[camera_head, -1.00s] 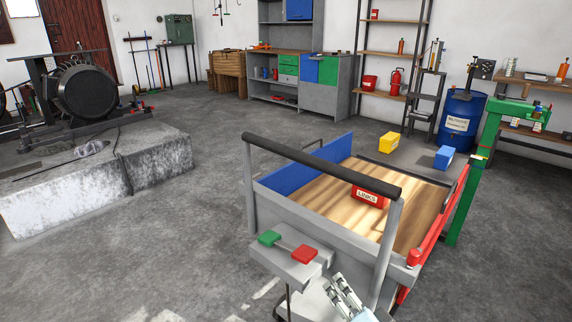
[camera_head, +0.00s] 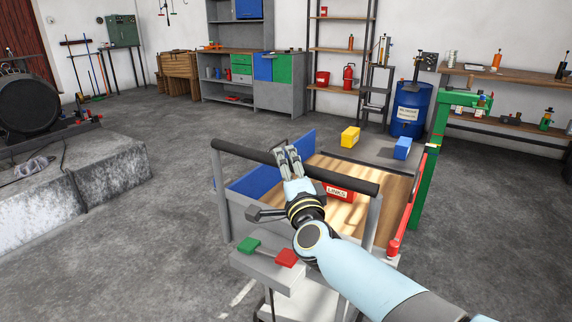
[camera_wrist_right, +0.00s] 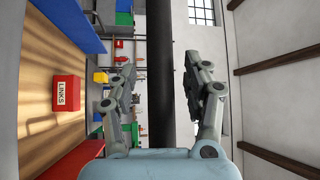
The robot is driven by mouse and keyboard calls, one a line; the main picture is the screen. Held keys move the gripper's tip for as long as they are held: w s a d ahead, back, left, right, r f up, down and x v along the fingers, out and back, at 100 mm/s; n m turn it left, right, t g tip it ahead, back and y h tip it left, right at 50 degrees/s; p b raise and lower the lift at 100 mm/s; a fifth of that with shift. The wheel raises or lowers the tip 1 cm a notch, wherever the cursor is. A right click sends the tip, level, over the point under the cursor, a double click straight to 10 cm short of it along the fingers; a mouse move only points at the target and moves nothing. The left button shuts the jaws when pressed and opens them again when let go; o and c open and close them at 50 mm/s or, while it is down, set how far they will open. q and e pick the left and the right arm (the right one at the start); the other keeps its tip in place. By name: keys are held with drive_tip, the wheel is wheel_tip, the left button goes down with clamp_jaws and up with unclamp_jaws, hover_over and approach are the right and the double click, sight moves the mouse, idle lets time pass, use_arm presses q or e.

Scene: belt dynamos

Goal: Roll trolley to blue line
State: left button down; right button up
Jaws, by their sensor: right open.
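The trolley (camera_head: 240,218) stands ahead of me, with grey ends, a wooden bed and a blue side panel (camera_head: 257,181). Its dark push handle (camera_head: 240,152) runs across the near end. My right gripper (camera_head: 289,159) is open at the middle of this handle. In the right wrist view the handle (camera_wrist_right: 160,50) shows between the two spread fingers, apart from both. A red box marked LINKS (camera_head: 338,192) sits on the bed; it also shows in the right wrist view (camera_wrist_right: 68,93). I see no blue line on the floor. My left gripper is not in view.
A stone plinth (camera_head: 110,170) is at left, with clear floor between.

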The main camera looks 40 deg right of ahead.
drive_tip(key=shift+w+d, duration=0.15)
drive_tip(key=shift+w, duration=0.25)
clamp_jaws()
